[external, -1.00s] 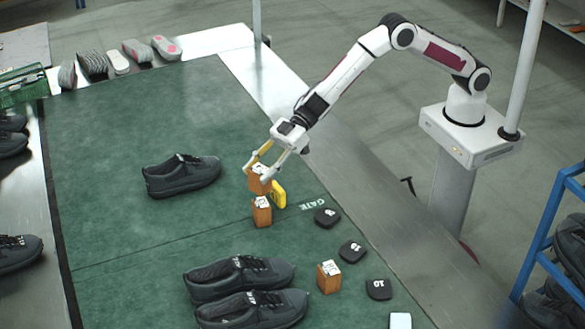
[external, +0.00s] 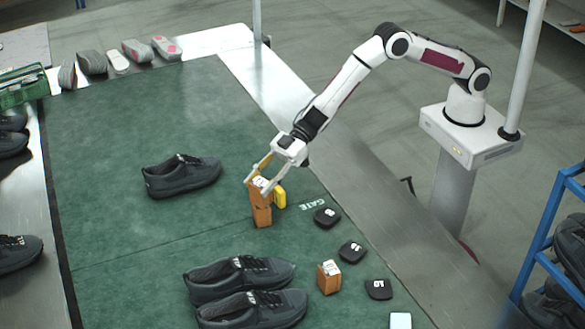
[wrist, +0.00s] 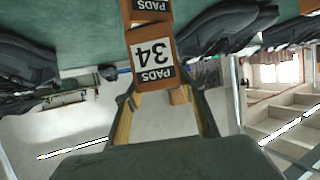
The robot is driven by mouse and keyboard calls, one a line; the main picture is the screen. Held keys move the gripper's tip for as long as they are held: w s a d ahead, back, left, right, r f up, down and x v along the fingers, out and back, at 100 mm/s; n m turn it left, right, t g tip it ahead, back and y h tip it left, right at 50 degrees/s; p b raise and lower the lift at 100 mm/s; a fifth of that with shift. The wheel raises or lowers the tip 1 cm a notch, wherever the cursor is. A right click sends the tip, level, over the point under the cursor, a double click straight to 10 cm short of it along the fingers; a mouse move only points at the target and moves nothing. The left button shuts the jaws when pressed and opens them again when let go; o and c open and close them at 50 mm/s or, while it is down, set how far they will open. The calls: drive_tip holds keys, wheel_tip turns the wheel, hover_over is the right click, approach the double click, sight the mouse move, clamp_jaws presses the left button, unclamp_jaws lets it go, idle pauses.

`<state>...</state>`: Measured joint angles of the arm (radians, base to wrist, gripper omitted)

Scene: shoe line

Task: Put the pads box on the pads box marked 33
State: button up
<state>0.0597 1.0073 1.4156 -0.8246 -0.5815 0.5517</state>
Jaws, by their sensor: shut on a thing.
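My gripper (external: 258,186) is shut on an orange-brown pads box (external: 260,195). In the wrist view this held box (wrist: 136,73) shows a white label reading PADS 34, upside down in the picture. Another pads box (external: 262,217) stands on the green mat directly below the held one. Its PADS label (wrist: 150,5) shows at the top of the wrist view, but its number is cut off. The two boxes line up closely; whether they touch I cannot tell. A third box (external: 329,278) stands apart nearer the front, its number too small to read.
A yellow item (external: 280,197) is close on the right of the stacked boxes. A dark shoe (external: 182,177) lies to the left and a pair (external: 240,278) in front. The far part of the mat (external: 130,110) is clear.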

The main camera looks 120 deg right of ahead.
idle(0.3)
drive_tip(key=o, duration=1.1)
drive_tip(key=shift+f, duration=0.1)
drive_tip(key=shift+o, duration=0.2)
drive_tip(key=shift+s+d+r, duration=0.2)
drive_tip(key=shift+s+r, duration=0.15)
drive_tip(key=v, duration=1.1)
